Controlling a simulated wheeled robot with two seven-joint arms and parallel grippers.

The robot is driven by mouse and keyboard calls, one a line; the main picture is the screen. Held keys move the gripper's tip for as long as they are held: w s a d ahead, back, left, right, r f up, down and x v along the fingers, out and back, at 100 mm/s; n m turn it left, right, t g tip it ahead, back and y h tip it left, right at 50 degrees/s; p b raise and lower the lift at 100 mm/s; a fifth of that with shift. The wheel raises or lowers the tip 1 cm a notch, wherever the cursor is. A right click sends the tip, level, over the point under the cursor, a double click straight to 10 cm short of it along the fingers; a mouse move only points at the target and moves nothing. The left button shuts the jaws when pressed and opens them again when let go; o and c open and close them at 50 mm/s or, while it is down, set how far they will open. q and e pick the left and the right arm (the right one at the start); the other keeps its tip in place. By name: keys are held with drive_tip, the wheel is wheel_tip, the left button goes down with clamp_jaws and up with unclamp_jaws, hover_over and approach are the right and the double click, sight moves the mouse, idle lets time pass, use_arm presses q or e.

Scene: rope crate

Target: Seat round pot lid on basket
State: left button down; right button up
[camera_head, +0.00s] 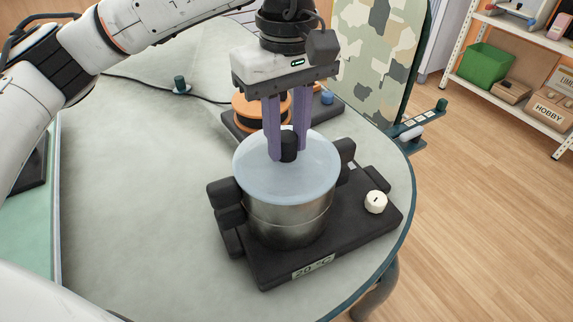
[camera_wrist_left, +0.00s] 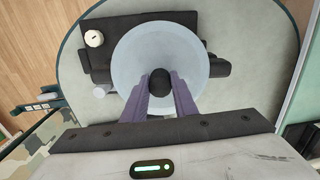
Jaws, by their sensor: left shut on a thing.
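The round, pale translucent lid (camera_head: 312,178) has a black knob (camera_head: 289,144) and lies about level over the steel pot (camera_head: 290,222). Its edge covers the pot's mouth; I cannot tell whether it touches the rim all round. My left gripper (camera_head: 287,152), with purple fingers, points down and is shut on the knob. In the left wrist view, the lid (camera_wrist_left: 135,55) fills the middle, with the knob (camera_wrist_left: 159,82) between the fingers (camera_wrist_left: 160,92). The pot is hidden under the lid there. No woven basket shows. My right gripper is out of view.
The pot stands on a black base (camera_head: 345,232) with a white dial (camera_head: 375,202) and a "20 °C" label. Dark blocks (camera_head: 227,203) flank the pot. Behind stands an orange and black round item (camera_head: 255,110). The table's left part (camera_head: 130,200) is mostly clear.

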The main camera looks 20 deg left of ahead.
use_arm(q)
drive_tip(key=shift+f, duration=0.1)
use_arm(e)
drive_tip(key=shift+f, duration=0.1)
use_arm(q)
drive_tip(key=c, duration=1.4)
unclamp_jaws()
drive_tip(key=shift+o, duration=0.2)
drive_tip(key=shift+r, duration=0.2)
wheel_tip(320, 180, up, 9)
drive_tip(key=shift+f+p, duration=0.15)
drive_tip(key=shift+p, duration=0.4)
drive_tip(key=shift+r, duration=0.6)
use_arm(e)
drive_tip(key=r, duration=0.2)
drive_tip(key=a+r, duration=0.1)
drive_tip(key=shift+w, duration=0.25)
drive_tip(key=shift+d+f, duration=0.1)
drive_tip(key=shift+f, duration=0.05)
